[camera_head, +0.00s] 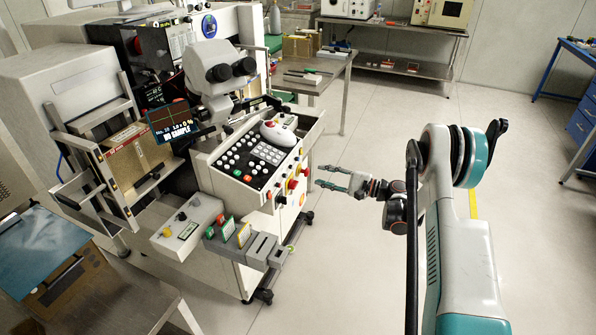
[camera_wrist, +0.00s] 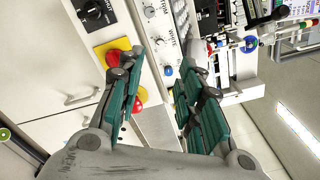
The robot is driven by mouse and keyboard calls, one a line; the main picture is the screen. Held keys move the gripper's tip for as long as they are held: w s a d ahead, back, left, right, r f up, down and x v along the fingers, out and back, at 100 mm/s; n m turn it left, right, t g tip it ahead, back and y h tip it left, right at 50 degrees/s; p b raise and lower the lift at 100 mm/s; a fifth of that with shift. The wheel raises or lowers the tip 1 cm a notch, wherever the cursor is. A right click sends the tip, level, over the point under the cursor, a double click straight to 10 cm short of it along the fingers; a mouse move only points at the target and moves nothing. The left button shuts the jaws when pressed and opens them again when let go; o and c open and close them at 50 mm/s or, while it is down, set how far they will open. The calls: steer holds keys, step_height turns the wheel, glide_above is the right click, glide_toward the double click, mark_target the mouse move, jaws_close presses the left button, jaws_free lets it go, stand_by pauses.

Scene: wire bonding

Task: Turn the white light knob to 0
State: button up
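The white bonding machine's side panel (camera_head: 285,190) faces my gripper in the head view. It carries red, yellow and black controls. In the wrist view a column of small grey-white knobs (camera_wrist: 158,41) with printed labels runs along the panel above the fingers. The labels are too small to read, so I cannot tell which one is the white light knob. My gripper (camera_head: 319,175) is open and empty, a little right of the panel and apart from it. In the wrist view its two green-padded fingers (camera_wrist: 163,65) are spread, with the panel's lower controls seen between and beyond them.
A red button on a yellow plate (camera_wrist: 112,54), a large black rotary knob (camera_wrist: 95,13) and a blue knob (camera_wrist: 168,71) are near the fingers. The keypad (camera_head: 258,155) tops the console beside the microscope (camera_head: 219,72). Open floor (camera_head: 375,120) lies right of the machine.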

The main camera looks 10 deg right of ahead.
mark_target(291, 167)
steer(key=b+x, duration=0.2)
steer(key=x, duration=0.8)
steer(key=shift+w+a+b, duration=0.15)
steer(key=shift+a+b, duration=0.05)
steer(key=shift+b, duration=0.2)
steer(key=shift+c, duration=0.5)
jaws_close()
